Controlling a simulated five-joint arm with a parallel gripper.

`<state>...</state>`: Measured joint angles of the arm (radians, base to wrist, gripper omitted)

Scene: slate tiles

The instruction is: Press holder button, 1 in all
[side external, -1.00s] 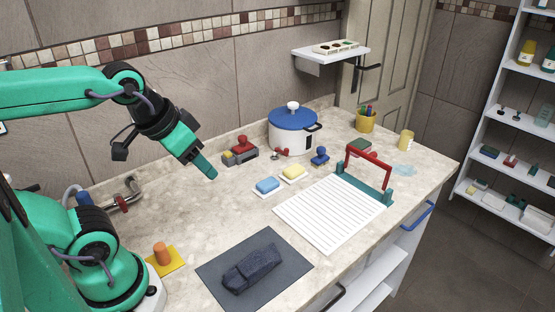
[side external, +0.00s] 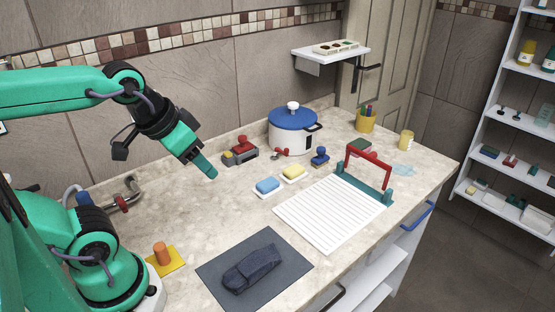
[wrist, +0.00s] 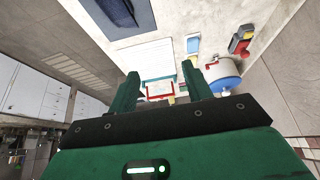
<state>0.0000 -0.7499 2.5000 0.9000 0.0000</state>
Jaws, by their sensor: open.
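A dark grey holder with a red upper part (side external: 242,151) and a small yellow piece on its left end stands near the back wall, left of the pot. It also shows at the upper right of the wrist view (wrist: 240,42). I cannot tell for sure which part is its button. My gripper (side external: 211,174) hangs above the counter, left of and in front of the holder, and is apart from it. In the wrist view my gripper (wrist: 163,84) has its two green fingers spread, with nothing held between them.
A white pot with a blue lid (side external: 292,130) stands right of the holder. A blue sponge (side external: 267,185), a yellow sponge (side external: 293,172) and a blue stamp-like piece (side external: 320,157) lie nearby. A ribbed white board (side external: 325,213) and a red frame (side external: 369,160) stand farther right.

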